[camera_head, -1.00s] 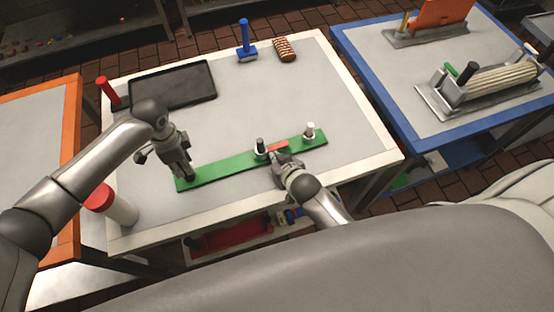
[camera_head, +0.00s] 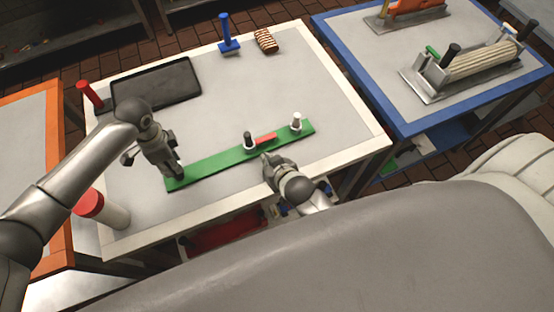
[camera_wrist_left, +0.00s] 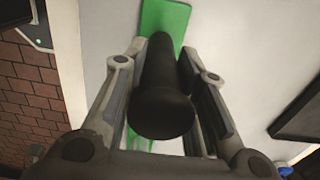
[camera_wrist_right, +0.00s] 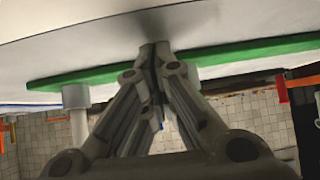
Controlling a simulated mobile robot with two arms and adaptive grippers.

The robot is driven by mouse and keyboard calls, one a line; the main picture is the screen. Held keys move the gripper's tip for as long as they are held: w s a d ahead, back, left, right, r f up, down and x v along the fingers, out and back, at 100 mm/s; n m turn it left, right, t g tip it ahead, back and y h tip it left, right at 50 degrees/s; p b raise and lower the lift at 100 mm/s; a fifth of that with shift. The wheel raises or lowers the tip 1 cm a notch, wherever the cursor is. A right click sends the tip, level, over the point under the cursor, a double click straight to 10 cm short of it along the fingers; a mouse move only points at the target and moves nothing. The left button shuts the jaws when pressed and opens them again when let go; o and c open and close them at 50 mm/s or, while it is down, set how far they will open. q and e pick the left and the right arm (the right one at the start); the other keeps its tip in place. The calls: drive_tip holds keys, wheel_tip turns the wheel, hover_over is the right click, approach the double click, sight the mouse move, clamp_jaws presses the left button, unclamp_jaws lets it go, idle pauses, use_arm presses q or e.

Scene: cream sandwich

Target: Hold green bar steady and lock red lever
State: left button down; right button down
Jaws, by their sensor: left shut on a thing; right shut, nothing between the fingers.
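The green bar (camera_head: 212,162) lies flat on the table, slanting up to the right. The short red lever (camera_head: 265,139) lies along it, between a black-topped post (camera_head: 248,140) and a pale post (camera_head: 296,122). My left gripper (camera_head: 174,172) is at the bar's left end, shut on a black handle (camera_wrist_left: 162,95) that stands on the bar and shows between the fingers in the left wrist view. My right gripper (camera_head: 267,158) is shut and empty just in front of the bar, near the lever. In the right wrist view its closed fingertips (camera_wrist_right: 152,58) overlap the bar's edge, so contact is unclear.
A dark tray (camera_head: 158,86), a blue tool (camera_head: 228,40) and a striped brown snack (camera_head: 265,40) stand at the back of the table. A red-topped white cylinder (camera_head: 103,209) stands at the front left. The table behind the bar is clear.

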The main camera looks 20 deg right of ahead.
drive_tip(key=v, duration=1)
drive_tip(key=shift+a, duration=0.2)
use_arm(q)
drive_tip(key=c, duration=1)
unclamp_jaws()
drive_tip(key=shift+r, duration=0.1)
use_arm(e)
drive_tip(key=shift+r, duration=0.1)
use_arm(q)
wheel_tip(320, 180, up, 9)
drive_tip(key=p, duration=0.9)
use_arm(e)
wheel_tip(320, 180, up, 9)
